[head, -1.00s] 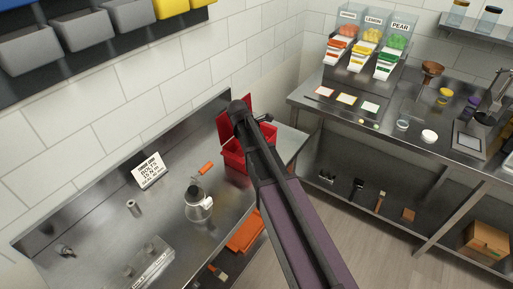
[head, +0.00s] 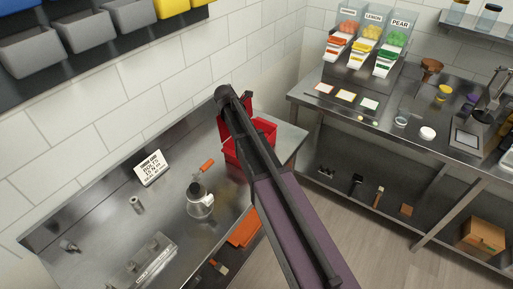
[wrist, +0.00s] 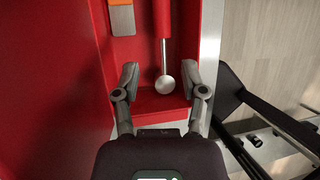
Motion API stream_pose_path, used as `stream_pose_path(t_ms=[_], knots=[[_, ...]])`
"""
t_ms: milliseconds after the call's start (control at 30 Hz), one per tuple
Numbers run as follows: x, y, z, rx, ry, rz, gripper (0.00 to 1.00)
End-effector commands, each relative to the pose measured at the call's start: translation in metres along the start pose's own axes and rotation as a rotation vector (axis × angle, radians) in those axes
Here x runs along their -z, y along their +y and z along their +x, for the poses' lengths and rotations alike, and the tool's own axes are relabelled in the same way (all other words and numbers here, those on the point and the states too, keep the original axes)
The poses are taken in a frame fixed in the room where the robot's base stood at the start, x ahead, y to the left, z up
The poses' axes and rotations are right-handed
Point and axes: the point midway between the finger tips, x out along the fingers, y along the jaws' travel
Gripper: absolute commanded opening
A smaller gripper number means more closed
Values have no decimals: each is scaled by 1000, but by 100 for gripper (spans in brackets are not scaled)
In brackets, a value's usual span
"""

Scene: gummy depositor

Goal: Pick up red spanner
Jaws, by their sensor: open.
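In the wrist view a tool with a red handle (wrist: 162,22) and a round silver end (wrist: 165,84) lies in a red box (wrist: 60,90). It may be the red spanner, but its upper end is cut off by the frame. My gripper (wrist: 160,74) is open over the box, with one finger on each side of the silver end and nothing held. I cannot tell how far above the tool the fingers are. In the head view the red box (head: 265,126) stands at the right end of the steel bench, and my arm hides its inside and the gripper.
An orange-handled tool (wrist: 121,16) lies beside the red tool, close to the left finger. The box's walls border the gripper. On the bench (head: 110,230) are a metal jug (head: 200,202) and a sign (head: 150,168). A second bench (head: 395,125) with dispensers stands at right.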

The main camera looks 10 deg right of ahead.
Motion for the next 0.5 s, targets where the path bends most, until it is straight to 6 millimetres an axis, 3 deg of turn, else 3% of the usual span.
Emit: stream_pose_path(t_ms=[500], knots=[[1,0,38,0,1,2,55]])
